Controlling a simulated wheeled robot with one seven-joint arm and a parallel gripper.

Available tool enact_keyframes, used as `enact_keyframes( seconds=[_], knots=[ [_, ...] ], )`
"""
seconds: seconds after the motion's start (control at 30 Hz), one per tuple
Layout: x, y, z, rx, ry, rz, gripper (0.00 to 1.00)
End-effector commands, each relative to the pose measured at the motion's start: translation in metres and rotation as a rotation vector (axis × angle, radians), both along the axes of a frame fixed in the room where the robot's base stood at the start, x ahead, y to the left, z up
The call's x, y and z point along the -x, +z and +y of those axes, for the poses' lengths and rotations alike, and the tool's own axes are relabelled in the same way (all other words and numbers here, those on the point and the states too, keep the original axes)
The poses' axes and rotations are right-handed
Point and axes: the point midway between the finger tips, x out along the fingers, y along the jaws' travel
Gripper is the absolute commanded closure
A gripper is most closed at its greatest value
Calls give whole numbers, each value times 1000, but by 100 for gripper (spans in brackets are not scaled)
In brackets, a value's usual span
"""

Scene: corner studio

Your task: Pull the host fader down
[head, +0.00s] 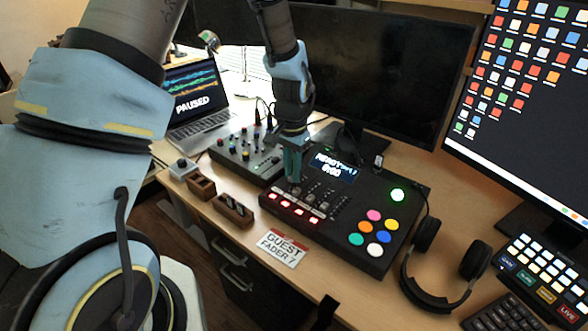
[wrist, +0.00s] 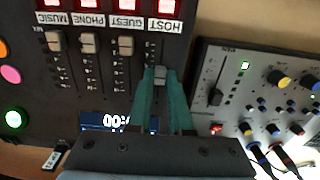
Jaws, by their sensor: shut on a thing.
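The black mixing console (head: 345,235) lies on the desk with a lit display (head: 333,167) at its back. In the head view my gripper (head: 292,175) hides the host fader.
A grey mixer (head: 245,155) with knobs and cables sits close beside the console. A GUEST FADER 7 card (head: 282,248) and small wooden holders (head: 232,210) lie in front. Headphones (head: 430,265) lie to the right. A dark monitor (head: 385,70) stands behind.

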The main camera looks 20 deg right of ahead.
Motion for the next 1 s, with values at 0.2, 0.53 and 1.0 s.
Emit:
enact_keyframes(
  seconds=[0.2,0.53,1.0],
  knots=[
    [3,0,5,-1,0,0,100],
    [3,0,5,0,0,0,58],
    [2,13,4,3,0,-3,51]
  ],
)
